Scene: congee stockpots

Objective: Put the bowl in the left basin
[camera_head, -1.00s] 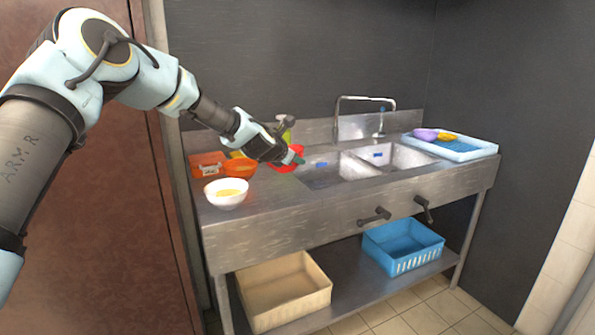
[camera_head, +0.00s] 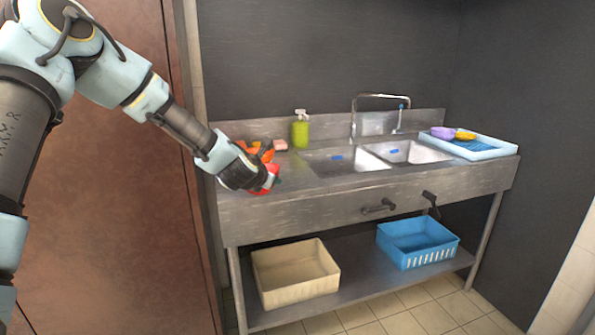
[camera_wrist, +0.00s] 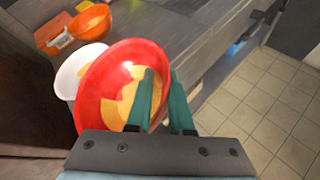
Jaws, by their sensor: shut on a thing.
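My gripper (camera_wrist: 168,100) is shut on the rim of a red bowl (camera_wrist: 95,92) with a yellow-orange patch inside. The bowl is tilted in the wrist view, its inside facing the camera. In the head view my gripper (camera_head: 270,180) and the red bowl (camera_head: 265,189) are at the left part of the counter, near its front edge, left of the sink. My gripper hides much of the bowl there. The left basin (camera_head: 343,166) is open, with a small blue item at its back wall. The right basin (camera_head: 410,153) is beside it.
A white bowl (camera_wrist: 68,76), an orange bowl (camera_wrist: 90,20) and an orange container (camera_wrist: 54,36) stand close by on the counter. A green bottle (camera_head: 300,132), a faucet (camera_head: 354,115) and a blue-white tray (camera_head: 490,152) stand farther along. Baskets are on the lower shelf.

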